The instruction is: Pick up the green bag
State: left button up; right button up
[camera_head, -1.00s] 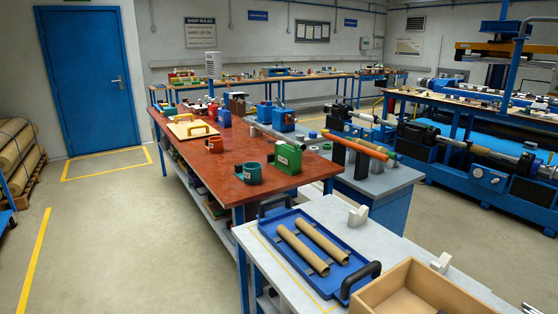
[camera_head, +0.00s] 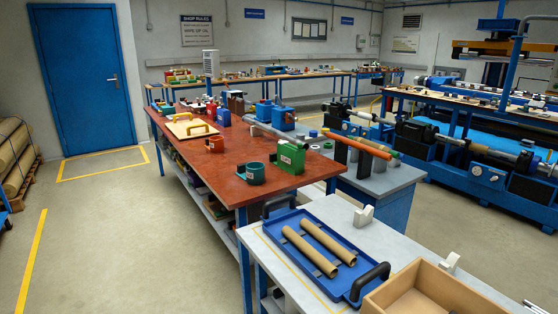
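A green block-like item (camera_head: 289,158) with a white label stands on the red-topped workbench (camera_head: 222,173), near its right front edge. No other clearly bag-shaped green thing shows, and I cannot tell whether this item is a bag. A dark green mug-like holder (camera_head: 251,173) stands just left of it. Neither of my grippers is in view.
A grey-white table (camera_head: 385,240) in front holds a blue tray (camera_head: 347,262) with two brown tubes and a cardboard-coloured box (camera_head: 425,292). A grey stand (camera_head: 375,178) with rods adjoins the workbench. The floor (camera_head: 130,235) at left is clear.

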aim_at(288, 157)
jog(key=i+j, duration=0.2)
jog(key=i+j+z, duration=0.15)
jog(key=j, duration=0.25)
jog(key=i+j, duration=0.2)
jog(key=j, duration=0.15)
jog(key=i+j+z, duration=0.1)
jog(key=j, duration=0.2)
jog(key=i+j, duration=0.2)
jog(key=j, duration=0.15)
jog(key=z, duration=0.05)
